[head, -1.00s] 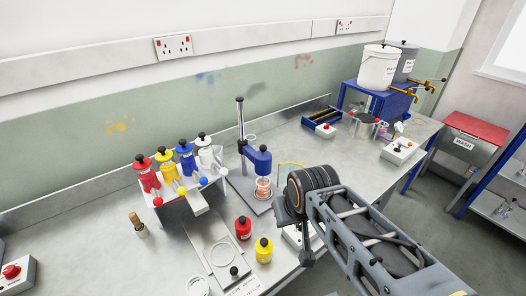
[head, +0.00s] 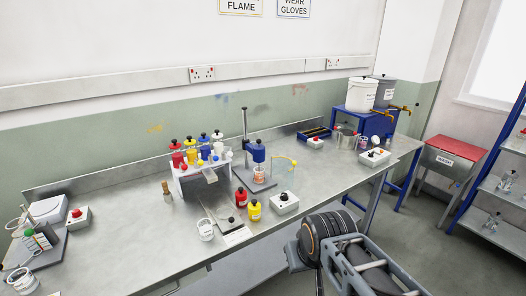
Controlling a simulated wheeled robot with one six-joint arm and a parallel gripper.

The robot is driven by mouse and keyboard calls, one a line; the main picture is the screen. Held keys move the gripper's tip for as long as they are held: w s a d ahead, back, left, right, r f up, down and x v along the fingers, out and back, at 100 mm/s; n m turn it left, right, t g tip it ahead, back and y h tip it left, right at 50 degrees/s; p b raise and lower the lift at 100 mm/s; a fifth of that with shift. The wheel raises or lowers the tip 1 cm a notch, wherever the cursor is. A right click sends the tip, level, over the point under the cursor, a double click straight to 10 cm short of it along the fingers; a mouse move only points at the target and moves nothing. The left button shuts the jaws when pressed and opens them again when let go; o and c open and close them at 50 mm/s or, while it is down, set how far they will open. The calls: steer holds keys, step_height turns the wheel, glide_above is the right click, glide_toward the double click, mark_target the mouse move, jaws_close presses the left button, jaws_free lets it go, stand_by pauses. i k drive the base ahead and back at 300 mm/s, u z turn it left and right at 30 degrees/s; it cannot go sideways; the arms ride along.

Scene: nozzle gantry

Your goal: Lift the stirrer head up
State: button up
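The stirrer stands on the bench in the head view, with a blue stirrer head (head: 257,153) mounted on an upright grey post (head: 244,125). The head sits low, just above a small glass beaker (head: 259,171) with orange-brown contents. Whether the stirring shaft dips into the beaker is too small to tell. My arm shows at the lower right, in front of the bench and well apart from the stirrer. My gripper's fingers cannot be made out in this view.
A white rack (head: 203,178) of coloured bottles stands left of the stirrer. Red (head: 241,197) and yellow (head: 255,210) bottles and a control box (head: 284,203) stand in front of it. A thin yellow tube (head: 286,158) arches just right. The bench's left middle is mostly clear.

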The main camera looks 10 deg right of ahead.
mark_target(258, 150)
steer(key=z, duration=0.6)
steer(key=i, duration=1.2)
steer(key=u, duration=0.4)
